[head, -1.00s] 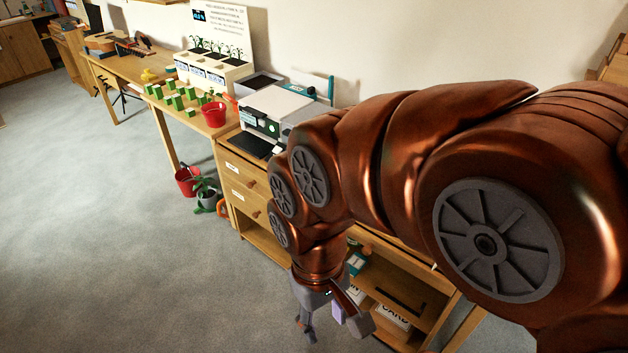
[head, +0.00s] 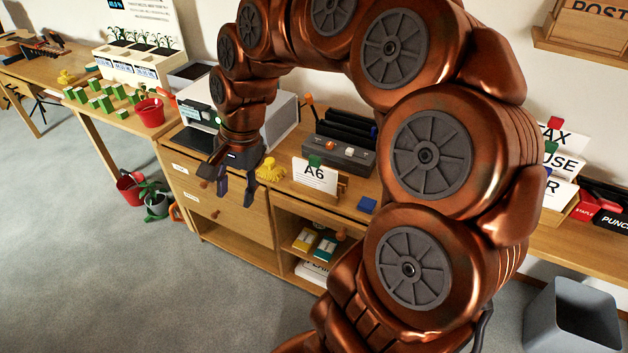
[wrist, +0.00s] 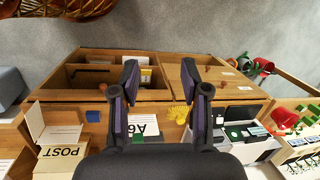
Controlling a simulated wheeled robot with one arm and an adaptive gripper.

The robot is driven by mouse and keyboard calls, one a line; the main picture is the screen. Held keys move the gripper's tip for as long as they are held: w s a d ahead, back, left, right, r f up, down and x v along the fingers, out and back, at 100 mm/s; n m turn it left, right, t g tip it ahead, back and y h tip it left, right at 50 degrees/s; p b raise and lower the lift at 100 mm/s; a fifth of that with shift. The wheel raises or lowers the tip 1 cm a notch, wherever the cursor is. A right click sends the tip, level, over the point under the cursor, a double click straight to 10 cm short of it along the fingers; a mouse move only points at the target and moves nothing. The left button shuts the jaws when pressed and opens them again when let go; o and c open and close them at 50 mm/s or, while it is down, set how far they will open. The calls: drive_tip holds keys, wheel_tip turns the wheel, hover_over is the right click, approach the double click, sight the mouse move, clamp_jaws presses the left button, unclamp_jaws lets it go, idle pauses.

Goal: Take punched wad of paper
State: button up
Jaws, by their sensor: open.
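My gripper (head: 236,195) hangs open and empty in front of the wooden cabinet's drawers (head: 222,208), near the printer. In the wrist view its two dark fingers (wrist: 160,82) are spread apart with nothing between them. I cannot make out a punched wad of paper in either view. A black label reading "PUNC" (head: 612,221) shows at the far right of the head view, beside a red "STAPLE" label (head: 584,212). My arm hides part of the worktop between the A6 card and these labels.
On the cabinet top stand a white printer (head: 280,112), a yellow glove-like object (head: 270,170), an A6 card (head: 315,177) and a dark device (head: 340,152). A grey bin (head: 540,312) stands at the lower right. Open shelves hold packets (head: 305,240).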

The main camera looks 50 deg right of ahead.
drive_tip(key=w+d+f+m+t, duration=0.1)
drive_tip(key=w+d+m, duration=0.4)
drive_tip(key=w+d, duration=0.15)
drive_tip(key=m+t+h+b, duration=0.1)
drive_tip(key=m+t+b, duration=0.1)
drive_tip(key=m, duration=1.3)
hover_over(317, 158)
drive_tip(key=s, duration=0.2)
drive_tip(key=f, duration=0.8)
drive_tip(key=shift+w+d+f, duration=0.2)
drive_tip(key=shift+w+f, duration=0.05)
drive_tip(key=shift+f, duration=0.15)
drive_tip(key=shift+d+f, duration=0.2)
drive_tip(key=shift+d, duration=0.05)
drive_tip(key=shift+f, duration=0.3)
drive_tip(key=shift+a+p+x, duration=0.1)
drive_tip(key=shift+p+x, duration=0.5)
drive_tip(key=shift+x, duration=1.15)
drive_tip(key=shift+a+p+x, duration=0.15)
drive_tip(key=shift+p+x, duration=0.4)
drive_tip(key=shift+x, duration=1.2)
drive_tip(key=shift+s, duration=0.15)
clamp_jaws()
